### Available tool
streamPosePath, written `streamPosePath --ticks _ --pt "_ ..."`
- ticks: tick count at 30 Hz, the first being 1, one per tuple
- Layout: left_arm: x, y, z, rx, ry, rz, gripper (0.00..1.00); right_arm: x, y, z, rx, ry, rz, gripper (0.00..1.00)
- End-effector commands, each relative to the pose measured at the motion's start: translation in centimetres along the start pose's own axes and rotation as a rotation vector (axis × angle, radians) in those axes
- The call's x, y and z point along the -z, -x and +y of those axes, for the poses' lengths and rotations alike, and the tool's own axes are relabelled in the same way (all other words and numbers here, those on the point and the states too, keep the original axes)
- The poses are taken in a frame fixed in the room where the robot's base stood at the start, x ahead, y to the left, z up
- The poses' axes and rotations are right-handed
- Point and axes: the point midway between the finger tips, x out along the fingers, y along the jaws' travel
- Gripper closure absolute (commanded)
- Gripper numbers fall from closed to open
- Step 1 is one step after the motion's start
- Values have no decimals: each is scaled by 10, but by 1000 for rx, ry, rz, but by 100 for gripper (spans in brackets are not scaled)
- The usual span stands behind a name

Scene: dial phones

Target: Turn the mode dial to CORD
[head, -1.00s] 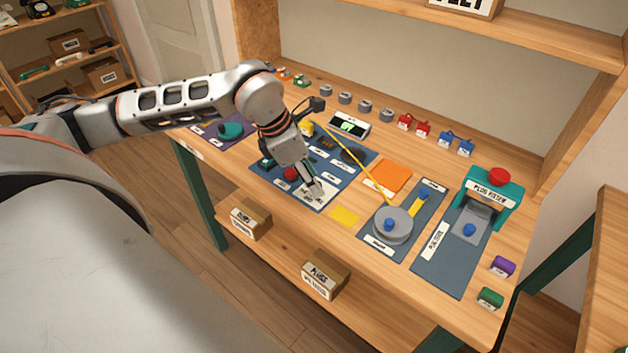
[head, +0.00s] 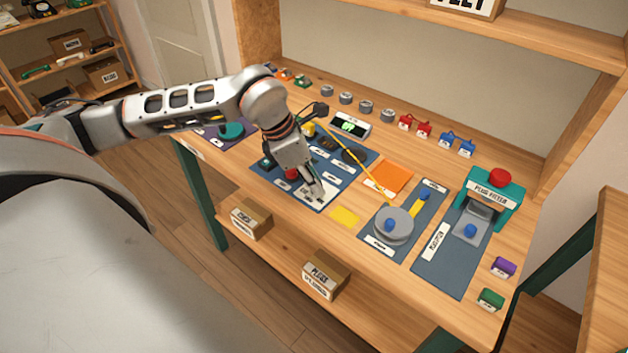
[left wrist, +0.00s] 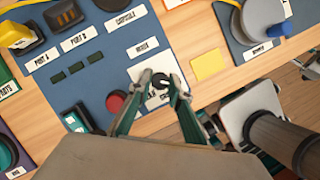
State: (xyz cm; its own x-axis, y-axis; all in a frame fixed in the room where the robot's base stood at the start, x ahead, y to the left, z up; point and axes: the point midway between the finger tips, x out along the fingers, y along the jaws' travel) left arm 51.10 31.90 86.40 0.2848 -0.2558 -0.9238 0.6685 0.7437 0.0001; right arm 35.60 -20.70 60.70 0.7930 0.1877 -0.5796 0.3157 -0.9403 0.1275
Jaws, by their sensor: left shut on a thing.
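The mode dial (left wrist: 160,81) is a small dark knob on a white plate (left wrist: 146,63) at the edge of the blue panel (left wrist: 98,90). My left gripper (left wrist: 161,84) is shut on the dial, with a fingertip on each side of it. In the head view my left gripper (head: 315,193) points down at the white plate and hides the dial. The printing on the plate is partly covered by the fingers, and I cannot read which mode the dial points to.
A red button (left wrist: 116,102) sits close beside the left fingers. A small display with green marks (head: 350,126) stands behind the panel. A yellow note (head: 344,216), an orange mat (head: 388,177) and a grey reel with a blue knob (head: 393,226) lie to the right.

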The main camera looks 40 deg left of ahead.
Motion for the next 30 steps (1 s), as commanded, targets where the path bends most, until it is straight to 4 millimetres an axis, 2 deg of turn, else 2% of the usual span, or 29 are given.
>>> streamPosePath --ticks 8,21,30 --pt "-1 1 2 65 -159 0 100 4 2 -1 2 -3 4 71" --pt "-3 2 4 220 -533 -1 100 11 7 -2 6 -12 8 71" --pt "-3 1 5 302 -729 -1 100 13 10 -3 9 -18 6 71"
